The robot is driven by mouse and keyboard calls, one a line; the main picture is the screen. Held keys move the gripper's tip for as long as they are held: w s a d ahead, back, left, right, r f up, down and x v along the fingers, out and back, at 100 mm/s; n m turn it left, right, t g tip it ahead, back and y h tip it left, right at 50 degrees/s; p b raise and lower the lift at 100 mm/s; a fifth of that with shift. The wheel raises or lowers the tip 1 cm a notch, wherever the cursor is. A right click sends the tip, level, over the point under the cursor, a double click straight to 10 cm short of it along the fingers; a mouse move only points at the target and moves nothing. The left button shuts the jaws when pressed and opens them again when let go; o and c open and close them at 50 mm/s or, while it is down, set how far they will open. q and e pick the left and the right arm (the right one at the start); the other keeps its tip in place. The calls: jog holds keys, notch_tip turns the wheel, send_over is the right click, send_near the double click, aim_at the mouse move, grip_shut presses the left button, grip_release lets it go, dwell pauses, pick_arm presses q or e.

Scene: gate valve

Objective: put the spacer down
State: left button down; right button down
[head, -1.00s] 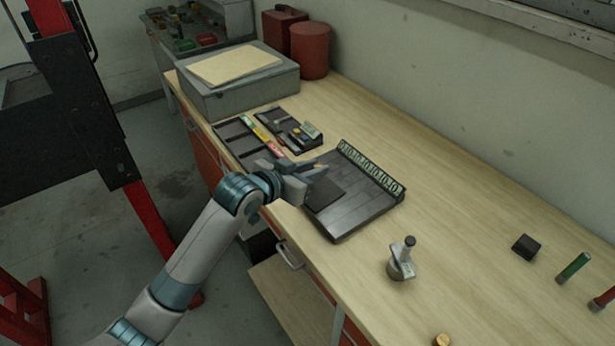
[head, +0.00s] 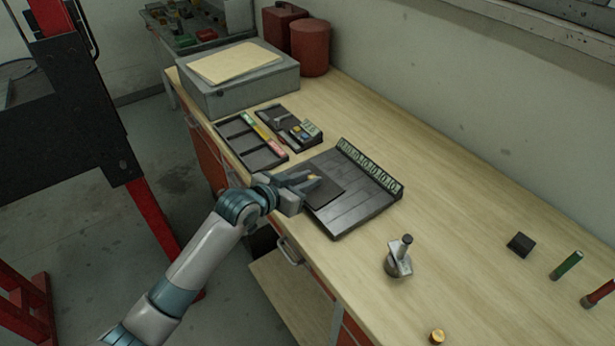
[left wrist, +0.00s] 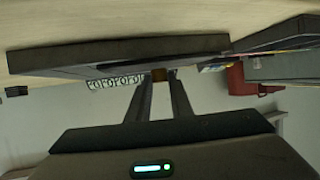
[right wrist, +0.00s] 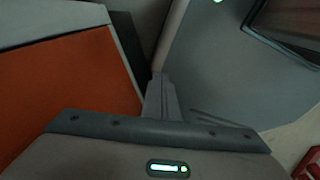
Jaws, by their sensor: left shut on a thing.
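My left gripper (head: 308,181) is shut on a small brass-coloured spacer (head: 314,177). It is over the left part of the dark tray (head: 350,213), near a dark square pad (head: 337,179). In the left wrist view the spacer (left wrist: 158,74) shows between the fingertips (left wrist: 159,84), close to the dark edge of the tray (left wrist: 120,55). I cannot tell whether the spacer touches the pad. My right gripper (right wrist: 160,88) shows only in the right wrist view. Its fingers are together with nothing seen between them.
A compartment tray (head: 236,128) and a small parts holder (head: 290,128) lie behind the dark tray. A metal valve part (head: 398,260), a black block (head: 520,244), a green cylinder (head: 566,265) and a brass piece (head: 437,336) stand to the right. Bare bench lies between them.

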pick_arm(q)
jog(key=shift+f, duration=0.1)
jog(key=c, duration=1.6)
grip_release()
jog(key=shift+a, duration=0.1)
jog(key=shift+s+a+r, duration=0.15)
jog(key=shift+s+r, duration=0.05)
jog(key=shift+s, duration=0.05)
jog(key=b+v, duration=0.3)
jog(key=v, duration=0.8)
jog(key=shift+r, duration=0.25)
